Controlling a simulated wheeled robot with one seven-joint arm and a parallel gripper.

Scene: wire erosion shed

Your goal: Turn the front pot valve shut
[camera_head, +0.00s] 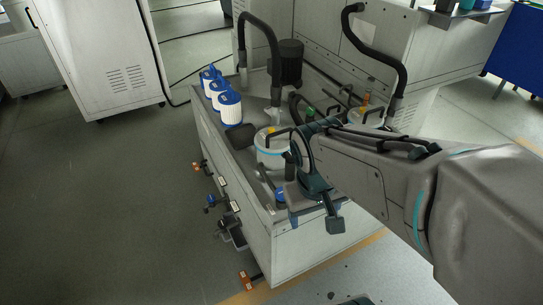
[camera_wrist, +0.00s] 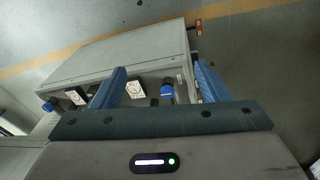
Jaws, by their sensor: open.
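My gripper (camera_head: 313,217) is open, pointing down over the near corner of the grey cabinet (camera_head: 290,255). In the wrist view its two blue fingers (camera_wrist: 160,70) stand apart. A blue knob (camera_wrist: 167,90) shows between them, nearer the right finger; I cannot tell whether anything touches it. A second blue knob (camera_wrist: 47,106) is at the far left. A blue part (camera_head: 280,195) shows by the gripper in the head view. A white pot with a teal band (camera_head: 270,153) stands behind the gripper; another pot (camera_head: 367,118) is farther back. Which knob is the front pot valve is unclear.
Two white-faced gauges or plates (camera_wrist: 135,89) sit by the knobs. Blue-and-white filters (camera_head: 229,107) line the cabinet's left edge. Black hoses (camera_head: 272,45) arch above it. Fittings with blue and orange parts (camera_head: 210,199) jut from its left side. The floor at left is clear.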

